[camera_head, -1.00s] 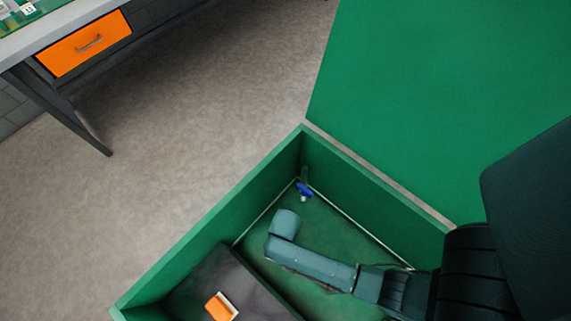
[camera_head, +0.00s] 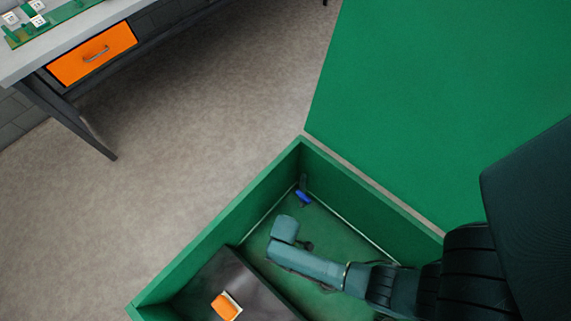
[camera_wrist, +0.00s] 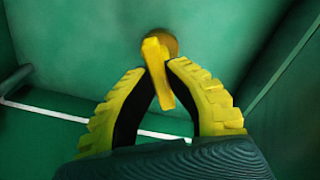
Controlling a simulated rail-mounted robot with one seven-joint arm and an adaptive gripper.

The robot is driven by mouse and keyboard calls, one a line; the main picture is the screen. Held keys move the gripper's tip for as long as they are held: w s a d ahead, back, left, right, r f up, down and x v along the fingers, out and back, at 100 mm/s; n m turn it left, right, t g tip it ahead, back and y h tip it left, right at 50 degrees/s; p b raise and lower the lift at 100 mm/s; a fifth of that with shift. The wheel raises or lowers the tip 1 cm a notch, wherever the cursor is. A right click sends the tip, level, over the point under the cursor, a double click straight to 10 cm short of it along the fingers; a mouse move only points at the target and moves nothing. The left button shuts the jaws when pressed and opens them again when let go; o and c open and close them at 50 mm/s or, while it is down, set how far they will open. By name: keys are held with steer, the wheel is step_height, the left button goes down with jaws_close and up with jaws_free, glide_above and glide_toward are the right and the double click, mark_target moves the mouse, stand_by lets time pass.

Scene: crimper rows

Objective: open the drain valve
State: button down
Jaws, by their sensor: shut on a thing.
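In the wrist view, a yellow lever handle (camera_wrist: 154,54) sits on a round brass-coloured fitting (camera_wrist: 164,41) on the green surface. It is slightly tilted, with its lower end between my fingers. My gripper (camera_wrist: 160,78) has yellow ribbed fingers with dark inner pads, shut on this lever. In the head view, a blue handle (camera_head: 303,197) is at the inner corner of the green-walled enclosure. My arm reaches into that enclosure and hides most of the gripper there. I cannot see the yellow lever in the head view.
Green walls (camera_head: 222,218) enclose the space around my arm. A dark box (camera_head: 218,281) with an orange item (camera_head: 226,306) stands at its lower left. A white line (camera_wrist: 62,114) crosses the wrist view. A table with an orange drawer (camera_head: 92,53) stands upper left. The floor between is clear.

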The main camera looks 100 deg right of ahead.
steer(key=n+p, duration=0.2)
steer(key=n, duration=0.3)
steer(key=shift+s+n+p, duration=0.1)
steer(key=shift+n+p, duration=0.2)
steer(key=shift+p, duration=0.1)
steer(key=n+p, duration=0.1)
steer(key=n, duration=0.4)
steer(key=shift+n+p, duration=0.3)
steer(key=shift+n, duration=0.1)
steer(key=shift+f+n, duration=0.1)
steer(key=shift+n, duration=0.2)
steer(key=c, duration=1.1)
jaws_free()
steer(key=shift+o, duration=0.2)
step_height(320, 180, up, 12)
